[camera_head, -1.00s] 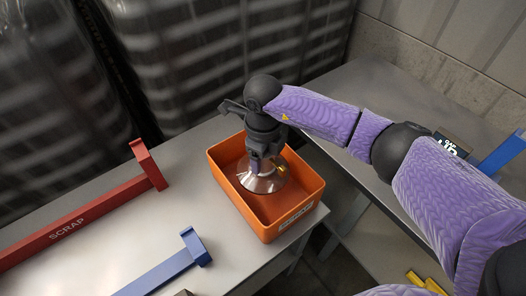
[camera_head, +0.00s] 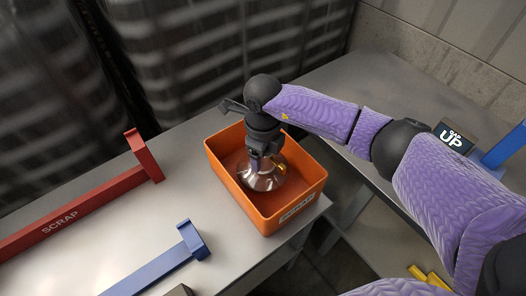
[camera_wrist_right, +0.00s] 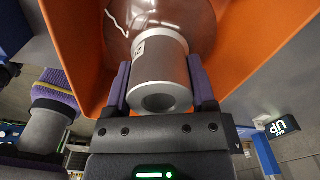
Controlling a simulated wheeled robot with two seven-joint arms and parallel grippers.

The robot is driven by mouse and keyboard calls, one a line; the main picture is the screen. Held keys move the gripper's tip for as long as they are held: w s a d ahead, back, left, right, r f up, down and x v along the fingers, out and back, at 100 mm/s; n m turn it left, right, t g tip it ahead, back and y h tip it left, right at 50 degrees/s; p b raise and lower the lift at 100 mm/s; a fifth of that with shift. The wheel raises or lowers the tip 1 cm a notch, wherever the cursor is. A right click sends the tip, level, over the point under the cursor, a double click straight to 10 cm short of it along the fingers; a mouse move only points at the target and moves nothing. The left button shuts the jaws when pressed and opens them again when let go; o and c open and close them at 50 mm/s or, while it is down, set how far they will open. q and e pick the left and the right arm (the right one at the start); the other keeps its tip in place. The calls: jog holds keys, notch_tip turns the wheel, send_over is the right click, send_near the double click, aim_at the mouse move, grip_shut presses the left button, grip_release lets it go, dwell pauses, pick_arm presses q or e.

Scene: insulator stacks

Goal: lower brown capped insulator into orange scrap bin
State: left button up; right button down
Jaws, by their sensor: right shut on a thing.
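The capped insulator (camera_head: 262,177) has a brown glassy disc and a grey metal cap; the cap fills the middle of the right wrist view (camera_wrist_right: 160,75). My right gripper (camera_head: 263,158) is shut on the cap, with a finger on each side of it in the right wrist view (camera_wrist_right: 160,85). The insulator hangs disc-down inside the orange scrap bin (camera_head: 300,200), between its walls. I cannot tell whether the disc touches the bin's floor. The lower side of the insulator is hidden. My left gripper is not in view.
The bin stands on a grey table (camera_head: 110,215), near its right edge. A red bar marked SCRAP (camera_head: 75,212) and a blue bar (camera_head: 165,262) lie to its left. A "CAP UP" sign (camera_head: 452,138) stands at right. A gap separates the two tables.

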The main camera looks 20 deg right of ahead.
aim_at(263, 167)
jog(key=shift+f+b, duration=1.85)
jog(key=shift+f, duration=0.6)
dwell(1.3)
grip_release()
